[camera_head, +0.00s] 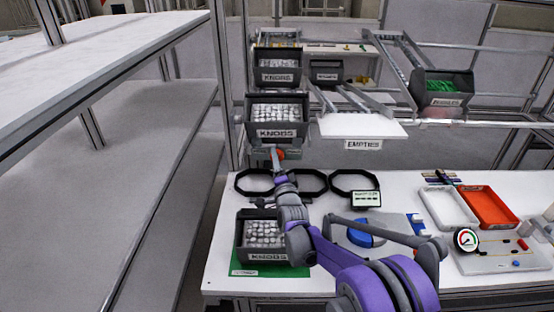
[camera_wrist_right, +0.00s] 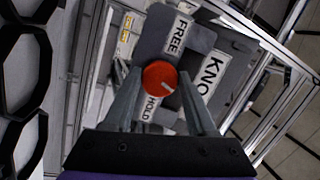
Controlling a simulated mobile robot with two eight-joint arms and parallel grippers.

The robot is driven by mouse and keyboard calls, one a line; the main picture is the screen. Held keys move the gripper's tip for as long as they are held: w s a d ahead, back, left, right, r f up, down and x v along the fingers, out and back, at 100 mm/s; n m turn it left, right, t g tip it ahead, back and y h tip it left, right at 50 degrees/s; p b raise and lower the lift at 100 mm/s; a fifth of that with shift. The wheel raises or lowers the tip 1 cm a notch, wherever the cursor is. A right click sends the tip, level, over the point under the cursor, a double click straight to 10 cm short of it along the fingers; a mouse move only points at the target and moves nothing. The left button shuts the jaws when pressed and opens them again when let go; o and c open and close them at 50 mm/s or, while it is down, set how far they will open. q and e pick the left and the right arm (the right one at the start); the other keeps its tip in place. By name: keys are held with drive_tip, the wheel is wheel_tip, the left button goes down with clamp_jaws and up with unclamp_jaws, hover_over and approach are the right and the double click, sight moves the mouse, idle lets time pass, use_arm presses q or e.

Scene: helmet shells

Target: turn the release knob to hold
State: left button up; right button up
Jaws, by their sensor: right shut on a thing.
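The red release knob (camera_wrist_right: 160,78) sits on a grey plate (camera_wrist_right: 150,45) between a FREE label (camera_wrist_right: 180,33) and a HOLD label (camera_wrist_right: 150,108). A short white mark on the knob lies to the lower right of its middle, pointing to neither label clearly. My right gripper (camera_wrist_right: 160,85) has one finger on each side of the knob and is shut on it. In the head view the knob (camera_head: 280,154) shows as a red spot below the KNOBS bin on the rack, with my right gripper (camera_head: 273,160) at it. My left gripper is not in view.
A KNOBS bin (camera_head: 276,132) stands on the rack just above the knob. Another KNOBS bin (camera_head: 243,246) stands on a green mat (camera_head: 300,270) on the table. Black octagonal frames (camera_head: 355,183) lie behind my right arm. A white EMPTIES chute (camera_head: 360,127) is to the right.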

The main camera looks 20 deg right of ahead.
drive_tip(key=m+t, duration=0.1)
drive_tip(key=m, duration=0.3)
drive_tip(key=shift+m+b, duration=0.35)
drive_tip(key=shift+m, duration=0.35)
drive_tip(key=o, duration=1.4)
drive_tip(key=shift+c, duration=0.2)
drive_tip(key=b+v, duration=0.1)
drive_tip(key=v, duration=0.9)
drive_tip(key=shift+s+f+b, duration=0.15)
drive_tip(key=shift+s+b, duration=0.25)
